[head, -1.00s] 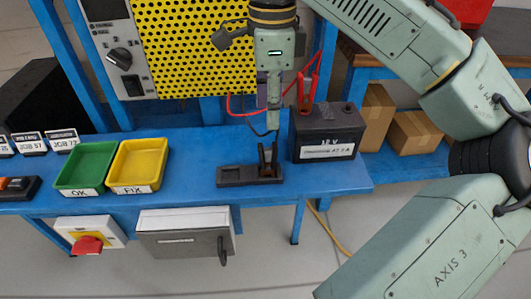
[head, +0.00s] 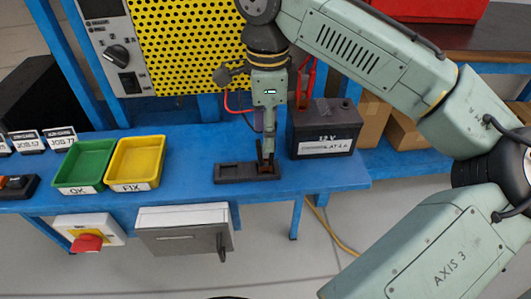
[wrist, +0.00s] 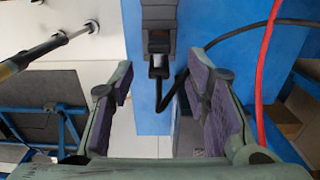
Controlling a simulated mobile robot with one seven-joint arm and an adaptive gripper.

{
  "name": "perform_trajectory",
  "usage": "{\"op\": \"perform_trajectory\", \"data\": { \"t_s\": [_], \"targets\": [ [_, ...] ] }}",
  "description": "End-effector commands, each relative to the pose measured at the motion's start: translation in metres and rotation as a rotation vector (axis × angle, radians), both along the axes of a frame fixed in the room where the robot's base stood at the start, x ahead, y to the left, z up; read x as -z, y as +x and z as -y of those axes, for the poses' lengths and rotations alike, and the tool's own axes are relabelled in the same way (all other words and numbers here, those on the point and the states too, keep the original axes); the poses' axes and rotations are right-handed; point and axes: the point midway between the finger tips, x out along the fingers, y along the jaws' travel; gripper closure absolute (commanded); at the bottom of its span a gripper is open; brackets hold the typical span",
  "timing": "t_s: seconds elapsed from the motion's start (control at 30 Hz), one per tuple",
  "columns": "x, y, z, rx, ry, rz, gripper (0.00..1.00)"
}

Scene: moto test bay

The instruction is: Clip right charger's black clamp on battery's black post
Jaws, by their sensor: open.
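The black clamp (head: 262,157) stands upright in a dark holder (head: 230,172) on the blue bench. My gripper (head: 268,146) is directly above it, pointing down. In the wrist view my gripper (wrist: 165,88) is open, with purple pads on both sides. The clamp (wrist: 158,64) shows beyond the pads, roughly centred between them, and I see no contact. The black battery (head: 325,132) stands right of the holder. A red clamp is at its left end, partly hidden by my arm.
A red cable (wrist: 266,70) and a black cable run right of the jaws in the wrist view. A green tray (head: 84,165) and a yellow tray (head: 136,162) sit left on the bench. A yellow perforated panel (head: 190,50) rises behind.

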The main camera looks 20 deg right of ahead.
Motion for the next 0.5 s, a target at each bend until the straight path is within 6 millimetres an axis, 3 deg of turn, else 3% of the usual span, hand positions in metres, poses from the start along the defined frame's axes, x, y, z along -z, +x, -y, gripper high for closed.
{"op": "perform_trajectory", "data": {
  "t_s": [0.23, 0.5],
  "targets": [
    [0.036, -0.001, -0.003, 0.000, 0.001, -0.003, 0.57],
    [0.044, 0.000, -0.003, 0.000, 0.000, -0.001, 0.57]
  ]
}}
